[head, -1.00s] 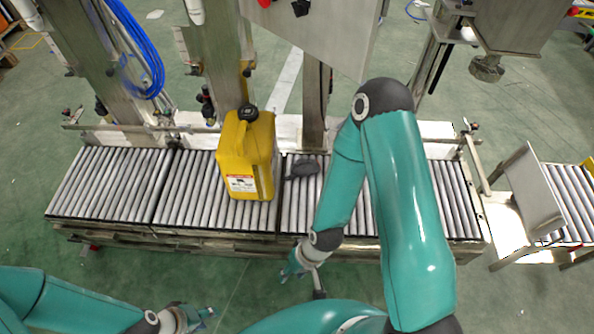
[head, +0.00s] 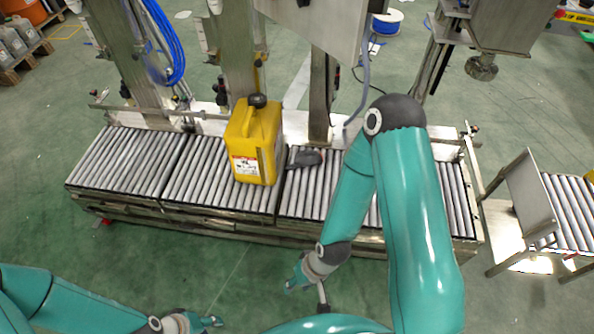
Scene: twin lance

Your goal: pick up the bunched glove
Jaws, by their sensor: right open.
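The bunched glove (head: 306,158) is a small dark grey lump on the roller conveyor, just right of a yellow canister. My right gripper (head: 292,284) is open and empty in front of the conveyor, below and nearer than the glove, clear of it. My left gripper (head: 213,321) is at the bottom edge, far from the glove; whether its jaws are open is too small to tell.
The yellow canister (head: 254,143) stands upright on the conveyor (head: 130,165), close beside the glove. Steel posts and a guide rail stand behind the rollers. A separate roller section (head: 568,205) is at the right. The rollers left of the canister are clear.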

